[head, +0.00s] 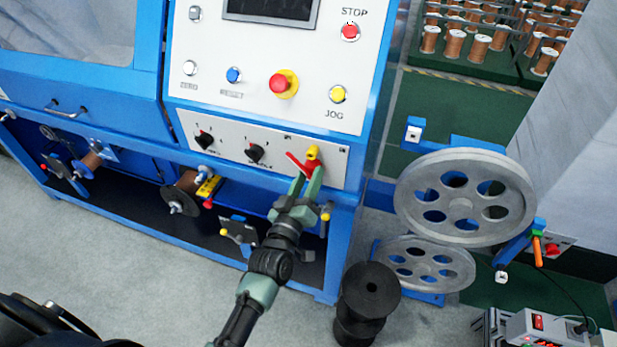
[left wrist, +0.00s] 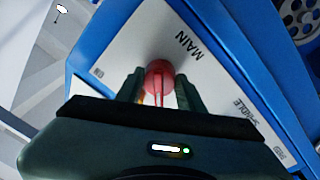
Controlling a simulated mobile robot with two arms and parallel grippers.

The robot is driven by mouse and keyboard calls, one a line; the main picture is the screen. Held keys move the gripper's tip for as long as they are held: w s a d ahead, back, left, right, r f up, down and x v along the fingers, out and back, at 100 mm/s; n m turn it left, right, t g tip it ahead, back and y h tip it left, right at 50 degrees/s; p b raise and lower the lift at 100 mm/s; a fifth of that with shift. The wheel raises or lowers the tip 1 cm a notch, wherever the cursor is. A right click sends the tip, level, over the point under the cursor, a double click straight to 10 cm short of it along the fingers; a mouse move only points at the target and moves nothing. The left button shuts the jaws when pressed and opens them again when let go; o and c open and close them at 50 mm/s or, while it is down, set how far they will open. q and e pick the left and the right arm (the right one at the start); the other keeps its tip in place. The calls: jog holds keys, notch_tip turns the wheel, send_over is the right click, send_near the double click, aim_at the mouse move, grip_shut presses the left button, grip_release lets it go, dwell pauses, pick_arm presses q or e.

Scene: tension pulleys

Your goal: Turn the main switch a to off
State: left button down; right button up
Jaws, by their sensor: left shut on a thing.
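The main switch (head: 296,161) is a red handle on the lower white panel of the blue machine, with a yellow part at its upper right. In the left wrist view the red round switch (left wrist: 159,76) sits on the white plate below the word MAIN. My left gripper (head: 307,180) reaches up to the switch from below. In the left wrist view my left gripper (left wrist: 158,88) has one finger on each side of the red handle and is shut on it. The fingers hide part of the switch. My right gripper is not in view.
Two black knobs (head: 255,152) sit left of the switch. Above are a red emergency button (head: 281,83), a yellow JOG button (head: 338,94) and a red STOP button (head: 349,31). Grey pulleys (head: 465,197) stand at right. A black spool (head: 366,300) stands on the floor.

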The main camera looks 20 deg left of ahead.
pick_arm(q)
jog(key=c, duration=0.9)
grip_release()
jog(key=s+b, duration=0.1)
jog(key=s, duration=0.6)
jog(key=shift+s+a+f, duration=0.15)
jog(key=shift+s+f, duration=0.25)
